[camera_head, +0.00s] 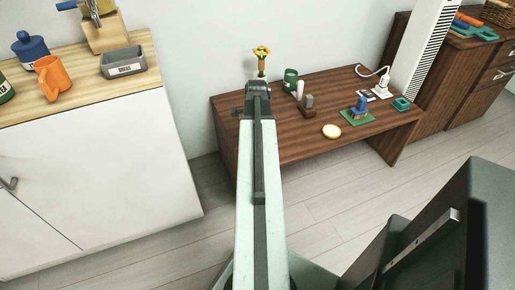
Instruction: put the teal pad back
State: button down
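A small teal block-like thing (401,104), which may be the teal pad, lies near the right end of the dark wooden table (330,90). A flat green pad (347,118) lies to its left with a blue brush (359,107) on it. I cannot tell for certain which one is the teal pad. My arm reaches forward over the table's left part. My gripper (257,88) is at its dark far end, left of both pads and apart from them. Its fingers are too small and foreshortened to read.
A yellow-topped thing (261,51) shows just beyond my gripper. A white tower (424,45) is at right, a white counter (95,165) at left. Floor (335,185) in front is clear.

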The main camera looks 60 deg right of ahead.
jog(key=shift+f, duration=0.25)
jog(key=c, duration=1.5)
grip_release()
jog(key=o, duration=0.4)
jog(key=shift+o, duration=0.2)
jog(key=shift+r, duration=0.1)
